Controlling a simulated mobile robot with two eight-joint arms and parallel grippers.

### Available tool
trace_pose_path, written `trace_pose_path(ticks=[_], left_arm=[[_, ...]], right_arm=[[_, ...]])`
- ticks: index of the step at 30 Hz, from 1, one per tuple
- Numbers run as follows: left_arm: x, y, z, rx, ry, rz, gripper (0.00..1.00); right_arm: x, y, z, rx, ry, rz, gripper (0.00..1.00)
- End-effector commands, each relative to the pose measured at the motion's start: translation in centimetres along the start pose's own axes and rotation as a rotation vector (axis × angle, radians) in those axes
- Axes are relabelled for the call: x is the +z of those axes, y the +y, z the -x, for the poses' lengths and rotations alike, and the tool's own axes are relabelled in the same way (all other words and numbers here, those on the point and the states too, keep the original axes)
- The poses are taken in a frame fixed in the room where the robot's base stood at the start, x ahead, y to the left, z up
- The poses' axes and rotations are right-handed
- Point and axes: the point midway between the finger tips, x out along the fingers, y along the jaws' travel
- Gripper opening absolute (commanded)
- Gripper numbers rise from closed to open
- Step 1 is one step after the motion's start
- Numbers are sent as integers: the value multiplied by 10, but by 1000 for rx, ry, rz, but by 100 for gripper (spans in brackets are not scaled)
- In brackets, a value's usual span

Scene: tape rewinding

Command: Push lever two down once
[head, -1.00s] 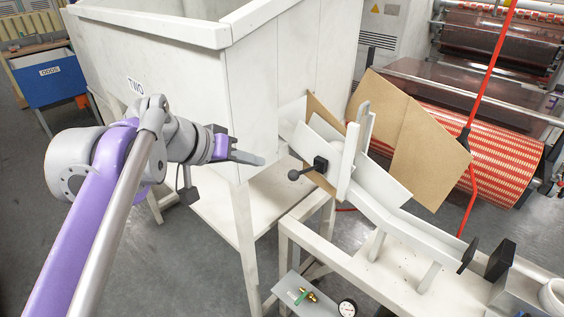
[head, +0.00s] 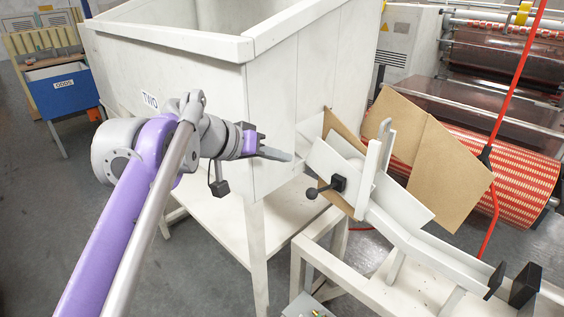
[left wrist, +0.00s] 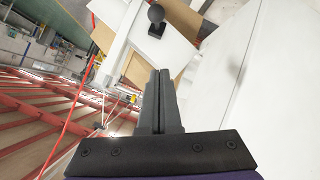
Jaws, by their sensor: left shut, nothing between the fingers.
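Lever two is a short black lever with a round ball knob (head: 312,193), fixed by a black block to the white chute (head: 400,212) beside the white bin labelled TWO (head: 210,90). The knob (left wrist: 155,13) also shows at the top of the left wrist view, beyond the fingertips. My left gripper (head: 290,157) is shut and empty. In the head view its tips are up and to the left of the knob, apart from it, in front of the bin's wall. My right gripper is not in view.
A red cable (head: 510,90) hangs at the right, before a red-and-cream patterned roll (head: 510,185). A blue bin labelled ODDS (head: 62,95) is at far left. Open air lies between gripper and knob.

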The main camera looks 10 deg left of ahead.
Motion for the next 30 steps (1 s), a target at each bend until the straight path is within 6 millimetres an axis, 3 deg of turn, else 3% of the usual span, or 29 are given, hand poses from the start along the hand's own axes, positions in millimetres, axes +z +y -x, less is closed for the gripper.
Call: trace_pose_path(ticks=[6,11,18,30], left_arm=[[1,1,-49,3,-2,-2,0],[3,1,-79,2,-1,-1,0],[34,0,-84,0,-1,-1,0],[40,0,-84,0,-1,-1,0]], right_arm=[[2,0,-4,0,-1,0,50],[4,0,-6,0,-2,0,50],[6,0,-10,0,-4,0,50],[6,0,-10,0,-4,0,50]])
